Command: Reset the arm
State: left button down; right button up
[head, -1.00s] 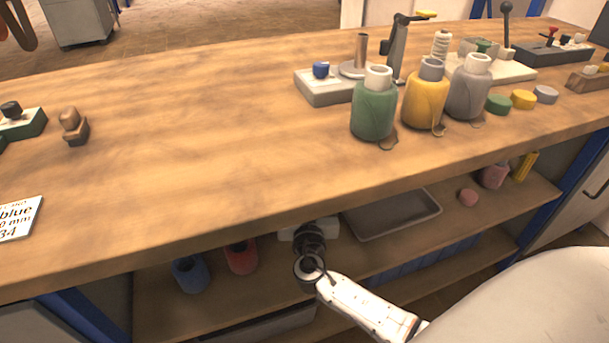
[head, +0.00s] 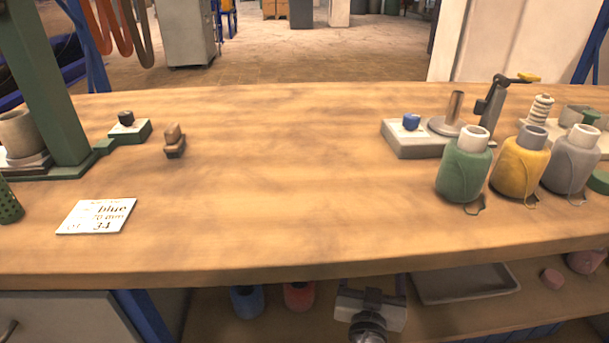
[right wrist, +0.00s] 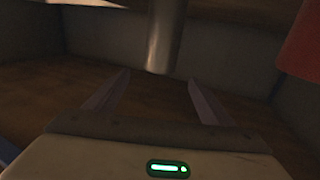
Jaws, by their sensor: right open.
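My right gripper (head: 371,292) is low in the head view, below the front edge of the workbench (head: 290,190) and in front of the lower shelf. The bench edge partly hides it. In the right wrist view its two fingers (right wrist: 155,95) are apart, with nothing held between them. A grey metal cylinder (right wrist: 165,38) stands beyond the fingertips. My left gripper is not in view.
Under the bench are a blue spool (head: 246,302), a red spool (head: 298,296) and a grey tray (head: 465,284). Green (head: 462,172), yellow (head: 516,168) and grey spools stand on top at right. A label card (head: 97,216) lies left. The bench's middle is clear.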

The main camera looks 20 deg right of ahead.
jog(key=shift+s+d, duration=0.1)
